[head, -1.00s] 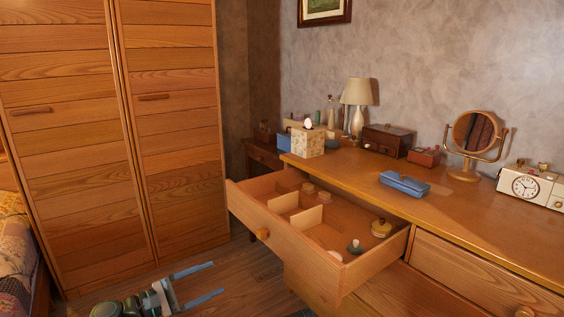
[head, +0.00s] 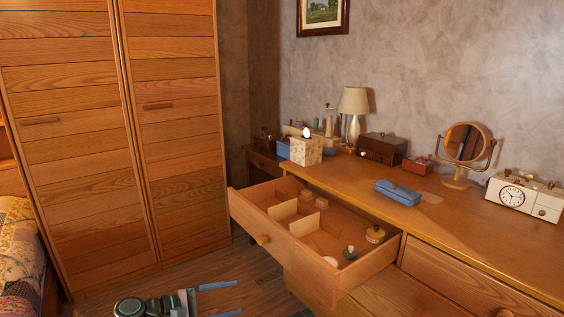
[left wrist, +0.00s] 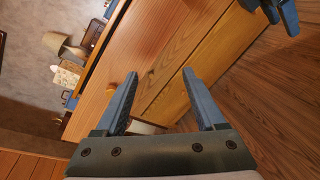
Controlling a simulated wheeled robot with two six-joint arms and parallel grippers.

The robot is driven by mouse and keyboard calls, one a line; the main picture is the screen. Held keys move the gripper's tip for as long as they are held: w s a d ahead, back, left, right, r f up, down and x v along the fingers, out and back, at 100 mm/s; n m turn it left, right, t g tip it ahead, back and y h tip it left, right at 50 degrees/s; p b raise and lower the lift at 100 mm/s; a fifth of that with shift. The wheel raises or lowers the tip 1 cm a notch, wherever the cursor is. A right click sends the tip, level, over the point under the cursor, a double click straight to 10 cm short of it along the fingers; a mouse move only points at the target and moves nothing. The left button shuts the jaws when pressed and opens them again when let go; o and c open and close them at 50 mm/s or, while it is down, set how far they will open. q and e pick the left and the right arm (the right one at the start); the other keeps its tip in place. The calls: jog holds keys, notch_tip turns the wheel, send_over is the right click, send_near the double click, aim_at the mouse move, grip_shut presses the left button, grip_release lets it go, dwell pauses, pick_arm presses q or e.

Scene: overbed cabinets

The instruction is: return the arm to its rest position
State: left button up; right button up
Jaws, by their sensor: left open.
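My left gripper (head: 238,298) is low at the bottom of the head view, over the floor and in front of the dresser. Its two blue-grey fingers are apart with nothing between them. In the left wrist view the open fingers (left wrist: 159,75) point toward the dresser front, with a gap of empty space between them. Blue-grey fingers, seemingly of my right gripper (left wrist: 272,10), show at the top right corner of that view, cut off by the edge.
The dresser's top drawer (head: 330,270) is pulled out, with dividers and several small items inside. A blue case (head: 398,193), a mirror (head: 465,145) and a clock radio (head: 522,196) stand on the dresser top (head: 455,225). A wardrobe (head: 175,130) stands at left; floor between is clear.

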pick_arm(q)
jog(key=s+d+r+m+g+y+p, duration=0.5)
jog(key=s+d+m+g+p, duration=0.3)
jog(key=p, duration=0.8)
jog(key=s+r+m+y+p, duration=0.4)
jog(key=r+m+y+p, duration=0.6)
jog(key=p, duration=0.7)
notch_tip(320, 180, up, 3)
jog(key=shift+a+f+p, duration=0.2)
jog(key=shift+a+p, duration=0.15)
jog(key=shift+p, duration=0.05)
jog(key=shift+s, duration=0.1)
